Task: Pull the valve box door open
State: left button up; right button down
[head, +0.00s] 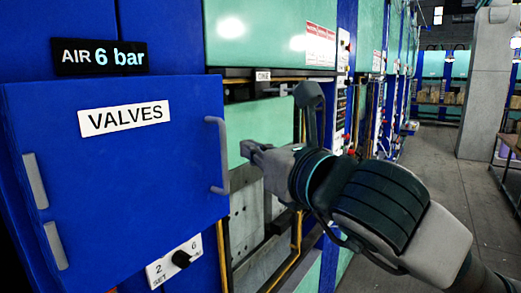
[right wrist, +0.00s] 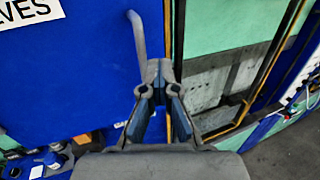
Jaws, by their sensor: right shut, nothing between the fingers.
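The valve box door (head: 110,165) is a blue panel with a white VALVES label and grey hinges on its left side. It looks shut. Its grey bar handle (head: 224,158) stands upright near the right edge. The handle also shows in the right wrist view (right wrist: 137,33), just left of and beyond the fingertips. My right gripper (head: 249,151) is just right of the handle, pointing left at it. Its fingers (right wrist: 160,68) are closed together with nothing between them, and the handle is outside them. My left gripper is in neither view.
A pressure dial panel (head: 175,260) sits below the door, and an AIR 6 bar sign (head: 100,57) is above it. A press with green panels (head: 260,130) stands right behind my right gripper. Open grey floor (head: 440,180) lies to the right.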

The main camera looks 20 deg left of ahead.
jog(key=c, duration=1.7)
grip_release()
jog(key=a, duration=0.3)
jog(key=shift+a+f, duration=0.1)
jog(key=shift+a, duration=0.2)
jog(key=o, duration=0.5)
jog(key=shift+s+a, duration=0.15)
jog(key=shift+s, duration=0.2)
jog(key=shift+c, duration=0.2)
jog(key=shift+o, duration=0.2)
jog(key=shift+a, duration=0.1)
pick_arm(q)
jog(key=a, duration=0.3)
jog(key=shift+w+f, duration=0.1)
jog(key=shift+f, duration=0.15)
pick_arm(e)
send_near(226, 151)
jog(key=s+d, duration=0.2)
jog(key=s, duration=0.1)
jog(key=shift+d+r, duration=0.15)
jog(key=shift+r, duration=0.15)
